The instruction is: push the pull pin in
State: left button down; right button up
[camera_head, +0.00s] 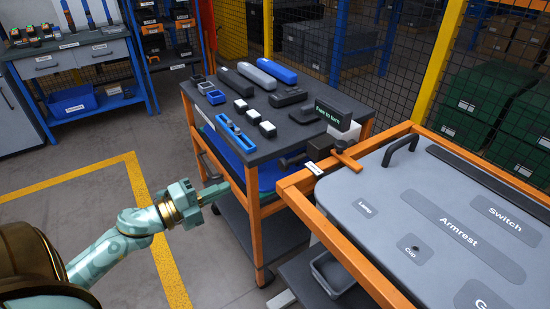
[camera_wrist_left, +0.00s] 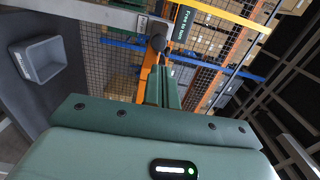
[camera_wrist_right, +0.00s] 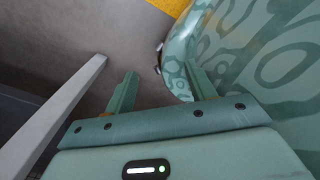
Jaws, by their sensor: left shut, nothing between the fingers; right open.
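A dark knob (camera_head: 340,146), which looks like the pull pin, sits on the orange frame beside the large grey panel (camera_head: 400,200) in the head view. How far in it sits is not clear. My left gripper (camera_head: 226,186) is shut and empty, left of the orange cart and apart from the knob. In the left wrist view its fingertips (camera_wrist_left: 163,72) point up toward the knob (camera_wrist_left: 158,42), which appears just beyond them. My right gripper (camera_wrist_right: 162,74) is open and empty in the right wrist view, above bare floor, next to my own patterned body.
An orange cart (camera_head: 254,215) with a dark top of small parts stands ahead, beside the panel's frame (camera_head: 355,245). A "Free to turn" sign (camera_head: 334,112) stands near the knob. A grey bin (camera_head: 338,272) is below the frame. Floor left of the cart is clear.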

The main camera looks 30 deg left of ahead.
pick_arm(q)
jog(key=b, duration=0.2)
send_near(281, 167)
jog(key=shift+m+h, duration=0.3)
jog(key=x, duration=0.5)
jog(key=shift+w+a, duration=0.1)
jog(key=shift+w, duration=0.2)
jog(key=shift+w+d, duration=0.3)
jog(key=shift+w, duration=0.3)
pick_arm(e)
jog(key=shift+s+d+f, duration=0.1)
jog(key=shift+s+f, duration=0.6)
jog(key=shift+s, duration=0.1)
jog(key=shift+d, duration=0.2)
